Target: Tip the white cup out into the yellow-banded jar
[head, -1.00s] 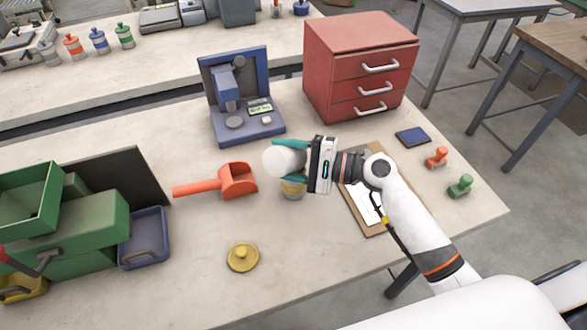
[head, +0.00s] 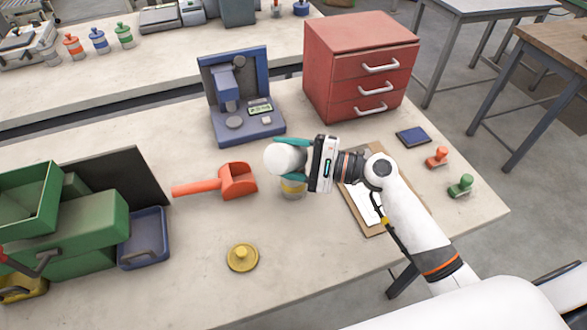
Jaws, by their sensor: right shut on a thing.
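My right gripper (head: 298,160) is shut on the white cup (head: 284,159), its teal fingers on either side of the cup. The cup is held above the yellow-banded jar (head: 292,188) and looks tipped over, with its rounded side towards the camera. The jar stands on the table, and the cup and gripper hide its upper part and mouth. I cannot tell whether anything is flowing from the cup. A yellow knobbed lid (head: 242,257) lies on the table in front of the jar. My left gripper is not clearly in view.
An orange scoop (head: 235,182) lies left of the jar. A blue bench device (head: 240,105) and a red drawer cabinet (head: 355,68) stand behind. A clipboard (head: 376,226) lies under my right arm. Green bins (head: 85,225) and a blue tray (head: 145,240) fill the left side.

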